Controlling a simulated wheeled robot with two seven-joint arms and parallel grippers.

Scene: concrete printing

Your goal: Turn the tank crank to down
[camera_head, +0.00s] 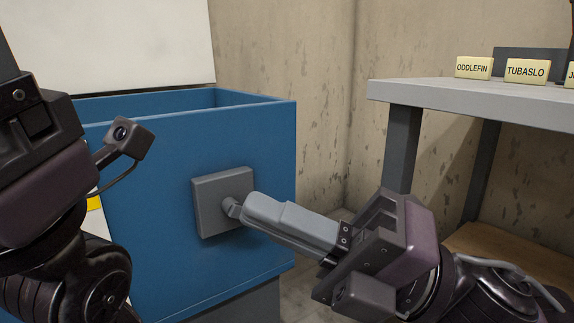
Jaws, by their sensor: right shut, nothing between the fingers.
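The blue tank (160,170) stands at the left. On its side is a grey square plate (208,190) with a short grey crank stub (231,208) sticking out of it. My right gripper (252,205) comes in from the lower right. Its light grey fingers are shut with nothing between them, and their tips are at the crank stub; I cannot tell if they touch it. The fingers hide part of the crank, so its angle is unclear. My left gripper (40,150) is at the left edge, with its fingers out of view.
A grey table (470,93) stands at the right, with name signs reading ODDLEFIN (473,68) and TUBASLO (527,71). Its dark leg (402,150) is behind my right gripper. A white panel (110,45) is above the tank. A gap lies between tank and table.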

